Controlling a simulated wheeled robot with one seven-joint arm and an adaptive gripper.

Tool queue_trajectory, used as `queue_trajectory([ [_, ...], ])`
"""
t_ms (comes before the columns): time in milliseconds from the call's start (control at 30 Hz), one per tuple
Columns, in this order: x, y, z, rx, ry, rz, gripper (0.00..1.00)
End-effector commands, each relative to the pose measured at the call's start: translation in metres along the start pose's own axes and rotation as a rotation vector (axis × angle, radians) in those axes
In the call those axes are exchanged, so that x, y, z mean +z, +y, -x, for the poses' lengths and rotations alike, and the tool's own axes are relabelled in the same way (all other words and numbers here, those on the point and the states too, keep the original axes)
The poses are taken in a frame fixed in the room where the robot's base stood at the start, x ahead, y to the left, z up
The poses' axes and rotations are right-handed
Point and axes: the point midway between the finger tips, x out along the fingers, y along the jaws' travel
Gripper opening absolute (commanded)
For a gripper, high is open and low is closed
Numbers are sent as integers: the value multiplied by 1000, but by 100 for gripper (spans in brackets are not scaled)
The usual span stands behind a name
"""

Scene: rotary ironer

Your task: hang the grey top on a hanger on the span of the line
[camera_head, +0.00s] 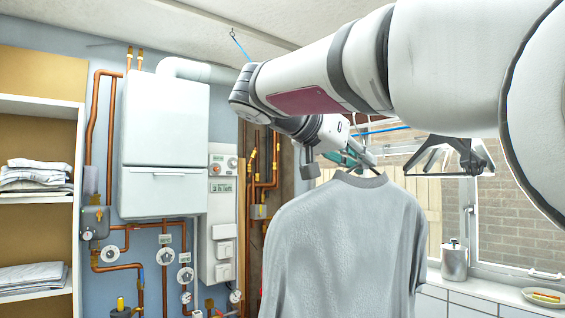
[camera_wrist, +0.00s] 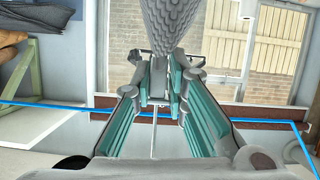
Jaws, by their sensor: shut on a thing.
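The grey top (camera_head: 345,245) hangs upright from a dark hanger (camera_head: 380,171) at its neck in the head view, below my gripper (camera_head: 352,160). In the wrist view the grey top (camera_wrist: 170,22) shows as textured cloth beyond the fingertips. My gripper (camera_wrist: 160,82), with teal pads, is shut on the hanger; the gripped part is mostly hidden between the fingers. The blue line (camera_head: 385,131) shows behind my gripper in the head view. The line (camera_wrist: 60,106) also crosses the wrist view behind the fingers and bends at the right. I cannot tell whether the hook touches it.
Dark hangers (camera_head: 452,157) hang right of the top, before the window. A white boiler (camera_head: 165,150) and copper pipes are on the left wall. Shelves with folded cloth (camera_head: 35,178) stand far left. A counter (camera_head: 490,296) with a canister (camera_head: 454,262) runs under the window.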

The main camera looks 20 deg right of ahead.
Motion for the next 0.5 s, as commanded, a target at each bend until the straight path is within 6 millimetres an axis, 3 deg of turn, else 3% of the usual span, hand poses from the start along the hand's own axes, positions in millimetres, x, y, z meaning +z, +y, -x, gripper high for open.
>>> queue_trajectory([
  [500,-11,0,-32,1,1,-1,0],
])
